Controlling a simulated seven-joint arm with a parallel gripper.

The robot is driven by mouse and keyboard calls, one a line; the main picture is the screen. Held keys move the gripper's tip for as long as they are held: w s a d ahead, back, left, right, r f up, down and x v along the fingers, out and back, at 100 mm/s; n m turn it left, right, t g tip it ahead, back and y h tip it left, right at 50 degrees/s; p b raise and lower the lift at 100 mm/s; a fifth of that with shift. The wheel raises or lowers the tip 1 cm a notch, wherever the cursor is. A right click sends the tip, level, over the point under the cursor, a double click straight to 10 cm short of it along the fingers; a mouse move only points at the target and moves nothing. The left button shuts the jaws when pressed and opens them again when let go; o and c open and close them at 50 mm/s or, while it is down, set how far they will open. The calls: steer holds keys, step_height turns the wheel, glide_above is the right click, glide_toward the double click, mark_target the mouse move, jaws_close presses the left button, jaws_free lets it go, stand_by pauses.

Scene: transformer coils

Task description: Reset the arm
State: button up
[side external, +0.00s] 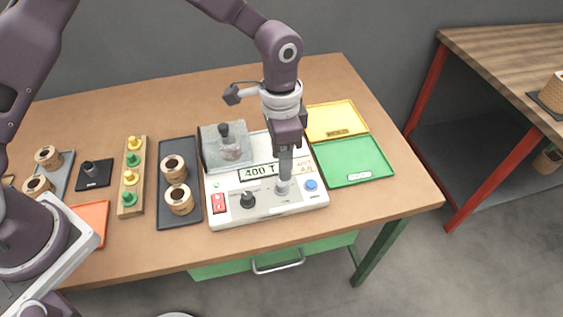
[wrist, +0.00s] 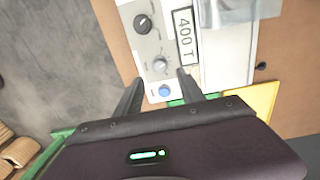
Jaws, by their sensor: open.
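My gripper (side external: 285,172) hangs pointing down over the right part of a white machine (side external: 262,207). In the wrist view my gripper (wrist: 156,87) shows two dark fingers spread apart with nothing between them. The machine has a display reading "400 T" (side external: 258,172), a red switch (side external: 219,203), a black knob (side external: 247,200) and a blue button (side external: 311,185). The blue button also shows near the fingertips in the wrist view (wrist: 165,90). In the side view the fingers overlap a grey knob (side external: 283,188), and I cannot tell whether they touch it.
A clear-lidded box (side external: 212,157) sits on the machine's back left. Yellow (side external: 350,112) and green (side external: 372,175) trays lie to the right. A dark tray (side external: 193,219) with two coils, a peg board (side external: 141,205) and a black block (side external: 94,174) stand left. The table's back is clear.

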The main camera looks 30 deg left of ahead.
steer(key=s+a+r+n+t, duration=0.1)
steer(key=s+a+r+n, duration=0.15)
steer(key=a+r, duration=0.5)
steer(key=s+a+r+n+t, duration=0.2)
steer(key=s+a+r, duration=0.2)
steer(key=r, duration=0.7)
steer(key=s+a+r+n+t, duration=0.1)
steer(key=s+a+n, duration=0.1)
steer(key=s, duration=0.6)
steer(key=s+a+r+n+t, duration=0.1)
steer(key=s+a+r+n, duration=0.1)
steer(key=s+a, duration=0.3)
steer(key=s, duration=0.4)
steer(key=shift+r+n+t, duration=0.2)
steer(key=shift+n+t, duration=0.15)
steer(key=shift+t, duration=0.05)
steer(key=shift+c, duration=0.3)
